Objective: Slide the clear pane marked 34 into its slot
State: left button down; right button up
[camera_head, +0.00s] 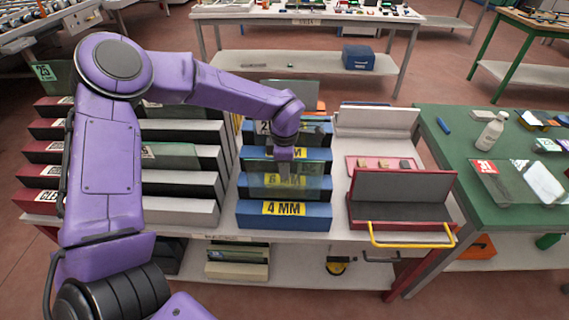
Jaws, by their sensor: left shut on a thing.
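My left gripper (284,170) reaches down over the blue stepped rack (312,219) and is shut on a clear, greenish pane (312,184). The pane stands roughly upright among the rack's blue steps, and a yellow label shows through it. I cannot tell whether its lower edge sits in a slot or hangs just in front of one. The number 34 cannot be read on it. The rack's front label reads 4 MM. My right gripper is not in view.
Left of the blue rack stand white stepped racks (180,211) and dark red ones (40,202), one holding a pane marked 25 (55,77). A red-based machine with a yellow handle (412,241) stands close on the right. A green table (455,165) lies beyond it.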

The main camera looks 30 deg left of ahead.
aim_at(284, 191)
pick_arm(q)
jog(key=shift+f+b, duration=1.3)
jog(key=shift+f, duration=1.6)
jog(key=shift+f, duration=0.35)
jog(key=c, duration=1.2)
grip_release()
jog(key=shift+o, duration=0.2)
notch_tip(284, 191, up, 11)
jog(key=shift+f+b, duration=0.2)
jog(key=shift+b, duration=0.4)
jog(key=shift+d, duration=0.1)
